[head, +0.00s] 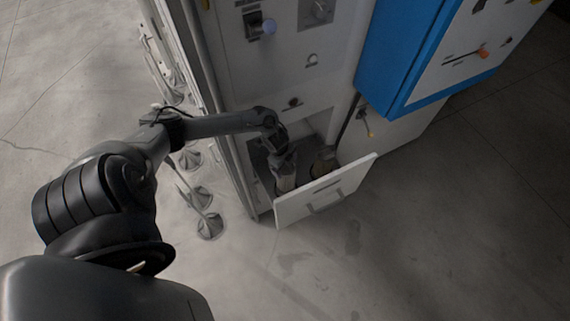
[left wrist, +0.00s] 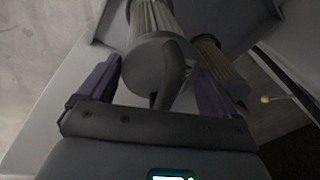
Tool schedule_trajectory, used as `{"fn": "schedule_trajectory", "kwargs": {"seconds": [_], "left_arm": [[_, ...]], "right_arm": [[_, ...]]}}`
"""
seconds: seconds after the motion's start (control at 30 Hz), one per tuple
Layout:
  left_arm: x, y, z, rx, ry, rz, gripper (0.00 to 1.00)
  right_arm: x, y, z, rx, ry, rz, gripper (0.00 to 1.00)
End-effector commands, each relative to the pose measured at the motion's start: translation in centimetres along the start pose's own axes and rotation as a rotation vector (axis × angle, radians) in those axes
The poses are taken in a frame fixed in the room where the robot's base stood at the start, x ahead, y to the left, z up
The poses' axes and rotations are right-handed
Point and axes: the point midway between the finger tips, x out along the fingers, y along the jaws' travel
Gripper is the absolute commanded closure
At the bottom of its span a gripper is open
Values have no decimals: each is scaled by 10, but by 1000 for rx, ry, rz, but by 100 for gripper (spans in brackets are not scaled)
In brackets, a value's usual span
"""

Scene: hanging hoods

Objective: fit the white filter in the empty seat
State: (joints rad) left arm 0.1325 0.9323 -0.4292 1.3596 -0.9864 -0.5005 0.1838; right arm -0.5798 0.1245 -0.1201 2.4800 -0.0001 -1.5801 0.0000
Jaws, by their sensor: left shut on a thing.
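My left gripper (head: 284,163) reaches down into the open compartment at the bottom of the grey cabinet. In the left wrist view, its two purple fingers (left wrist: 157,76) stand on either side of the grey end cap and curved handle of a pleated, pale filter (left wrist: 153,18), and it is shut on this filter. The filter also shows below the gripper in the head view (head: 286,184). A second, yellower filter (left wrist: 213,55) stands beside it, and it shows in the head view (head: 325,158) too. The filter's lower end and the seat under it are hidden. My right gripper is not in view.
The compartment's white front panel (head: 345,183) is pulled outward, with a handle on its face. A blue-sided cabinet (head: 402,45) juts out at the upper right. Several grey hoods (head: 209,226) are at the left of the cabinet. The floor in front is clear.

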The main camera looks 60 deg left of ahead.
Motion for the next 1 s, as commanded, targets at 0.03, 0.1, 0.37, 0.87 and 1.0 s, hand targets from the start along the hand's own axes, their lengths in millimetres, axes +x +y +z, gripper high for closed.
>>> {"fn": "schedule_trajectory", "kwargs": {"seconds": [0.03,0.1,0.37,0.87,1.0], "left_arm": [[2,-1,0,0,1,-3,45],[4,-1,0,0,1,-2,45],[12,1,1,0,1,-2,45],[28,3,2,-1,1,-2,45],[33,4,3,-1,1,-2,45]], "right_arm": [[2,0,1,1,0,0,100],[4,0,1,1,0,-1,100],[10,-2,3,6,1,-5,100],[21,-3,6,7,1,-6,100],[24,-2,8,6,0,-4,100]]}}
